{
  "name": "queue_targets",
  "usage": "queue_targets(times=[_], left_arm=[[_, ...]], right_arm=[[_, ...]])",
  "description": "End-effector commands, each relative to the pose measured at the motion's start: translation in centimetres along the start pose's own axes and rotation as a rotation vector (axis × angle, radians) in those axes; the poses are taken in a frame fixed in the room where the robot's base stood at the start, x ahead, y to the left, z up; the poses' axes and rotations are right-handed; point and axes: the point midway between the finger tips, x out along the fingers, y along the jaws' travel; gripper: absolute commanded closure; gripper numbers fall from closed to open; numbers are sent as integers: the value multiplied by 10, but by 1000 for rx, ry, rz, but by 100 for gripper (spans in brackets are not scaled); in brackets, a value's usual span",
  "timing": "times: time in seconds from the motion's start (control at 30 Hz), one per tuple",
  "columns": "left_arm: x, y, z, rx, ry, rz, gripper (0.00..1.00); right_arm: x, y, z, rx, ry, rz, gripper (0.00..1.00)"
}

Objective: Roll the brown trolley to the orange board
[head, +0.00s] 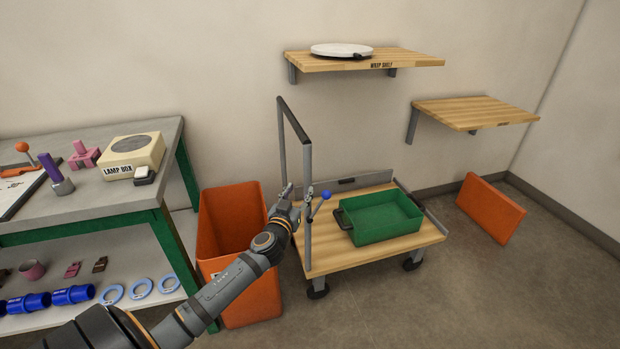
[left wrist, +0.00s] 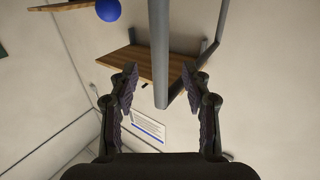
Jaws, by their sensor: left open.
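The brown trolley (head: 345,246) has a wooden deck, black wheels and a grey upright handle frame (head: 308,160) at its left end. A blue ball knob (head: 327,194) shows beside the near post; it also appears at the top of the left wrist view (left wrist: 108,10). The orange board (head: 490,208) leans near the wall to the right of the trolley, with floor between them. My left gripper (head: 304,193) is open at the near handle post. In the left wrist view, the grey post (left wrist: 159,50) lies between the open fingers (left wrist: 159,78); contact cannot be told. My right gripper is out of view.
A green tray (head: 384,232) rides on the deck. An orange bin (head: 225,225) stands close at the trolley's left. A workbench (head: 110,205) is further left. Two wall shelves (head: 410,62) (head: 475,112) hang above. Floor is clear in front and right.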

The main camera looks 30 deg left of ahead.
Motion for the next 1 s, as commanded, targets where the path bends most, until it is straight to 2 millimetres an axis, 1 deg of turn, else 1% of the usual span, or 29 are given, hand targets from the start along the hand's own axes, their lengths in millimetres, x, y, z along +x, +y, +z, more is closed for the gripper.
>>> queue_targets(times=[0.03, 0.13, 0.2, 0.3, 0.4, 0.53, 0.77, 0.87, 1.0], left_arm=[[11, 1, -3, -8, 1, -1, 52], [34, 0, -4, -6, 1, -2, 52], [49, 0, -3, -5, 1, -2, 52], [67, 1, -2, -5, 0, 0, 52], [79, 0, -1, -3, -1, 0, 52], [87, 1, 0, -2, -1, 1, 52], [88, 1, 1, -1, -2, 1, 52], [88, 1, 1, -1, -2, 1, 63], [88, 1, 1, -1, -2, 1, 82]], right_arm=[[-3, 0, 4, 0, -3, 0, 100], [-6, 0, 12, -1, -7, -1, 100], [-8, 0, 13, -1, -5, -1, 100], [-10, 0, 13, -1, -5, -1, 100], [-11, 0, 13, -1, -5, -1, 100], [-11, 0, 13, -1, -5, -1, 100], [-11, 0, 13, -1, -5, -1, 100], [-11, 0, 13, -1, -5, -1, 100], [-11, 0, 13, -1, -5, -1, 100]])
